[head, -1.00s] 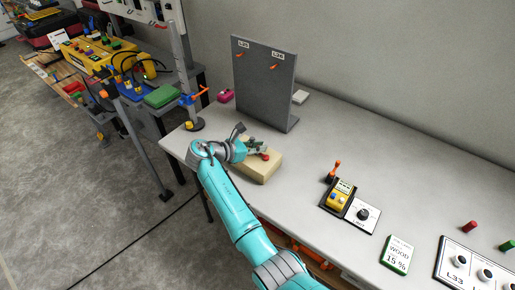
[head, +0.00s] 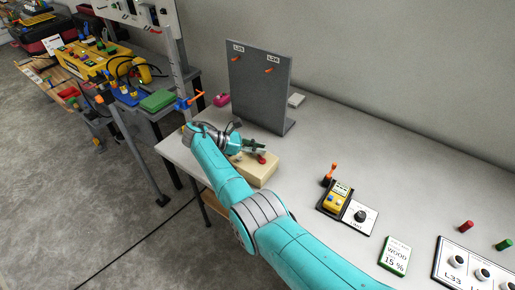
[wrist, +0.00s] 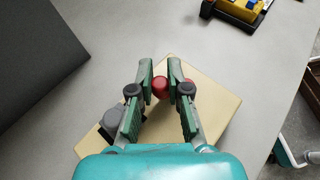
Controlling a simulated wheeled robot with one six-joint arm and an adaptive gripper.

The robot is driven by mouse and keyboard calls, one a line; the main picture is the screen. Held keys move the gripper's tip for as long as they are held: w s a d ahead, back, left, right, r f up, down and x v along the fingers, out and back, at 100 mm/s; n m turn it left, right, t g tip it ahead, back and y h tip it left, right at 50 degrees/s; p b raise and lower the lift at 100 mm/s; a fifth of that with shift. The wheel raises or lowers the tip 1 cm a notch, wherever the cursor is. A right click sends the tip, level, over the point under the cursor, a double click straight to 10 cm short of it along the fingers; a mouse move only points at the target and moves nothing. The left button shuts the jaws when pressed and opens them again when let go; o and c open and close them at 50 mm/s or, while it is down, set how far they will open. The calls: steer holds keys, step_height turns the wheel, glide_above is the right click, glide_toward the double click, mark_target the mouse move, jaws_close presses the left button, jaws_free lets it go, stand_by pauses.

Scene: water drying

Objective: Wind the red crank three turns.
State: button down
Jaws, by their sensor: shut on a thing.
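The red crank's knob (head: 262,158) shows at the top of a beige box (head: 262,175) on the grey bench. My gripper (head: 257,148) is at the knob, reaching over the box from the left. In the wrist view, the green-padded fingers (wrist: 160,76) are shut on the red knob (wrist: 160,88), with red showing between them and beside the right finger. The beige box (wrist: 215,105) lies below the fingers. The crank's arm and shaft are mostly hidden by my gripper.
A grey upright panel (head: 258,85) with orange pegs stands behind the box. A yellow meter (head: 340,194) and a dial plate (head: 359,216) lie to the right, then a green-edged card (head: 395,256). A post with an orange clamp (head: 190,101) stands left.

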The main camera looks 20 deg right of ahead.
steer(key=shift+s+d+f+m+g, duration=0.1)
steer(key=shift+d+f+m+g, duration=0.1)
steer(key=shift+m+g, duration=0.1)
stand_by(0.5)
steer(key=c, duration=1.1)
jaws_free()
steer(key=shift+r, duration=0.1)
steer(key=shift+a+n+t, duration=0.3)
steer(key=shift+n+t, duration=0.5)
steer(key=shift+t, duration=0.1)
